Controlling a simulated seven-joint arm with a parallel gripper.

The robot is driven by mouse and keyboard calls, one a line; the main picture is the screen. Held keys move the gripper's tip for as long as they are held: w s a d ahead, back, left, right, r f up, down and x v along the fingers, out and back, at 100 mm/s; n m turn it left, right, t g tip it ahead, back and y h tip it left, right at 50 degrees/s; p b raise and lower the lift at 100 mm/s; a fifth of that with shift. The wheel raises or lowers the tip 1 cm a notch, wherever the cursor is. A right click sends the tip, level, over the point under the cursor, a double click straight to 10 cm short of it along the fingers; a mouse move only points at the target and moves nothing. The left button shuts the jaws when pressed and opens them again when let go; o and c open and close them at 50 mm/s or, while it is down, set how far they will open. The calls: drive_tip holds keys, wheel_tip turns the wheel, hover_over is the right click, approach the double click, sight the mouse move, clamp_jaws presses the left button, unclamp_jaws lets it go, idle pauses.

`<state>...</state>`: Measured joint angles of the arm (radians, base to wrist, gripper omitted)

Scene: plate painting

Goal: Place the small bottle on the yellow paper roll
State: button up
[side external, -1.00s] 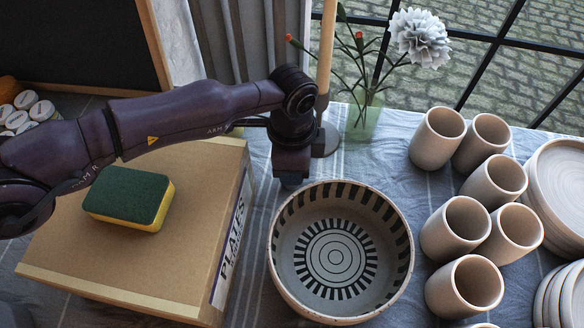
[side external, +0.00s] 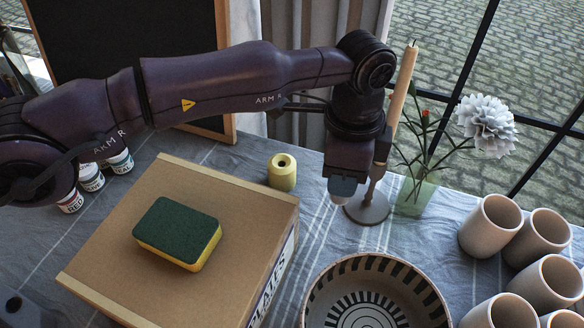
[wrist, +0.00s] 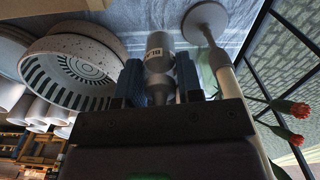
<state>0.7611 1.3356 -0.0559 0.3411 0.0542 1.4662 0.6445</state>
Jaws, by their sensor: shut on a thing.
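The yellow paper roll (side external: 282,172) stands upright on the cloth behind the cardboard box in the side view, with its round hole facing up. My gripper (side external: 345,183) hangs to the right of the roll, apart from it and close to the candle stand. In the wrist view, my gripper (wrist: 157,85) is shut on the small grey bottle (wrist: 158,62), which has a white label. The bottle's pale lower end (side external: 338,198) shows under the fingers in the side view; the rest is hidden. The roll is not visible in the wrist view.
The candle stand (side external: 367,208) and flower vase (side external: 415,195) stand just right of my gripper. The patterned bowl (side external: 375,300) is in front, with several cups (side external: 490,226) at right. A sponge (side external: 178,233) lies on the box (side external: 120,225). Cloth around the roll is clear.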

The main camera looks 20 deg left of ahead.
drive_tip(key=w+a+r+n, duration=0.2)
drive_tip(key=w+a+r, duration=0.1)
drive_tip(key=a+r, duration=0.7)
drive_tip(key=s+a, duration=0.3)
drive_tip(key=a, duration=0.4)
hover_over(282, 164)
drive_tip(key=shift+n, duration=0.4)
wheel_tip(282, 164, down, 13)
drive_tip(key=shift+f, duration=1.6)
